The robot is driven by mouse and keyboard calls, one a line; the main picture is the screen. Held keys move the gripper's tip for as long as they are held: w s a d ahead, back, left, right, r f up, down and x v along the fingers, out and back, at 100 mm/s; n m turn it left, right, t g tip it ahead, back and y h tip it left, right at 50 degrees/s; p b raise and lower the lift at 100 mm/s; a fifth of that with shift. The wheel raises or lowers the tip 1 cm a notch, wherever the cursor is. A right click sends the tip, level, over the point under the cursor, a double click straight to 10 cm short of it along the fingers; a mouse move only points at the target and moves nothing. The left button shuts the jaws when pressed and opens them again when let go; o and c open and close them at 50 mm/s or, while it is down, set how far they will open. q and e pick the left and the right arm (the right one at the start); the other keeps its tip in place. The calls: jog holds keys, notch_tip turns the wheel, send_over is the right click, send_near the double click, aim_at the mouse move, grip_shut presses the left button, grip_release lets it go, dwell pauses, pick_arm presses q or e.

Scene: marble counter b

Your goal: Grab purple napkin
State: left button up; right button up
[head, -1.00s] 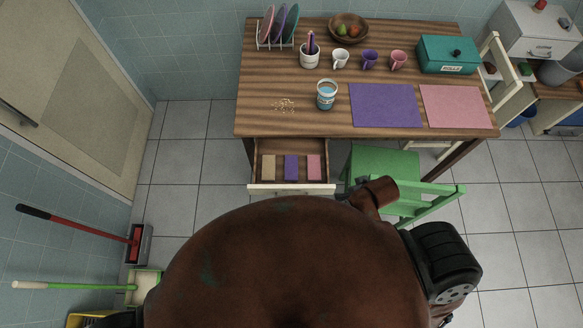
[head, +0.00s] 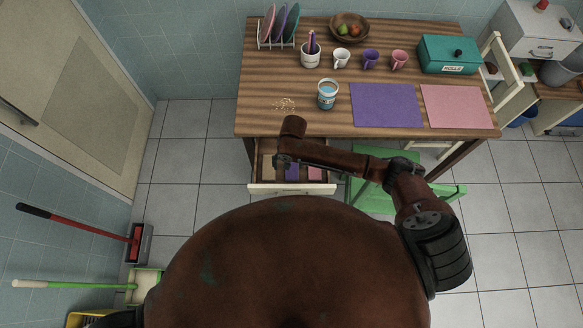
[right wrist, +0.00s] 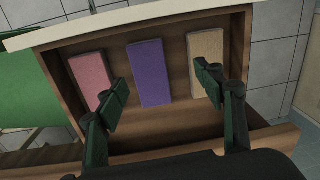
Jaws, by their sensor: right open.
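The purple napkin (right wrist: 150,72) lies flat in the open drawer (right wrist: 190,132), between a pink napkin (right wrist: 91,77) and a beige napkin (right wrist: 206,58). In the head view the purple napkin (head: 292,171) is partly hidden by my right arm, which reaches over the drawer from the right. In the right wrist view my right gripper (right wrist: 162,95) is open and empty. Its fingers appear on either side of the purple napkin, one over the pink napkin's edge and one over the beige napkin. The height above them is unclear. My left gripper is not in view.
The wooden table (head: 290,75) stands above the drawer. A green chair (head: 385,160) is right of the drawer, under my right arm.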

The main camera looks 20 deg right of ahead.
aim_at(292, 167)
jog(key=shift+w+d+m+h, duration=0.4)
jog(key=shift+w+d, duration=0.5)
jog(key=shift+w, duration=0.05)
jog(key=shift+w+d+f, duration=0.1)
jog(key=shift+f, duration=0.1)
notch_tip(292, 167, down, 7)
jog(key=shift+f+b, duration=0.1)
jog(key=shift+b, duration=0.6)
jog(key=shift+c, duration=0.5)
jog(key=c, duration=1)
jog(key=shift+c, duration=0.2)
